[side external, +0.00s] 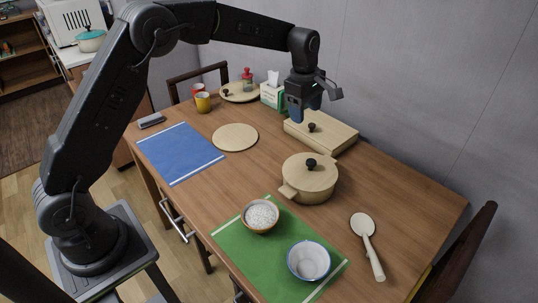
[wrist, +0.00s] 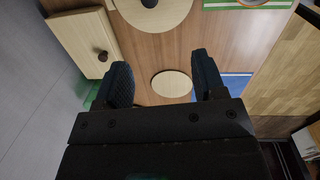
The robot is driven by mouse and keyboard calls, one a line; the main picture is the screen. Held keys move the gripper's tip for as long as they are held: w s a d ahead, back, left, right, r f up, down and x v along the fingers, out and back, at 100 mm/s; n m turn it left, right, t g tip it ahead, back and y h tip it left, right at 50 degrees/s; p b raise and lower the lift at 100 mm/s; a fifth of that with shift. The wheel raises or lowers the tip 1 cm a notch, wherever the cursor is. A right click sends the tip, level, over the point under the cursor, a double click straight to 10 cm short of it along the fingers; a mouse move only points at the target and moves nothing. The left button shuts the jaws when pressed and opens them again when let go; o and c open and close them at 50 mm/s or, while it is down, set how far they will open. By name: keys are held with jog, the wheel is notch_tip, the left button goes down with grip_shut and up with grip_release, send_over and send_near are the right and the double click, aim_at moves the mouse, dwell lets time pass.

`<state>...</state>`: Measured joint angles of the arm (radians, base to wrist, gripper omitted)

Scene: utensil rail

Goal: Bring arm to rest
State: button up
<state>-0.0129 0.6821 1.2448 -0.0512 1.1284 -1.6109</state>
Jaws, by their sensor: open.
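My gripper (side external: 304,112) hangs in the air above the back part of the wooden table, near the flat beige lidded box. Its two dark fingers stand apart with nothing between them, as the wrist view (wrist: 163,72) shows. Past the fingers lies a round beige board (wrist: 170,85) on the table, also seen in the side view (side external: 235,138). My arm reaches over the table from its base at the left, with the forearm raised and the gripper pointing down.
Below the gripper is the box (side external: 325,130), with a lidded pot (side external: 308,182) in front. A green mat (side external: 238,240) bears a filled bowl (side external: 260,214) and a white bowl (side external: 309,261).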

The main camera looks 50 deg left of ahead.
jog(key=s+r+m+t, duration=0.1)
jog(key=s+r+m, duration=0.4)
jog(key=s+r, duration=0.4)
jog(key=s+m+t, duration=0.3)
jog(key=s+m, duration=1)
jog(key=s, duration=1.2)
jog(key=shift+s+r+m+t+y, duration=0.3)
jog(key=shift+m, duration=0.1)
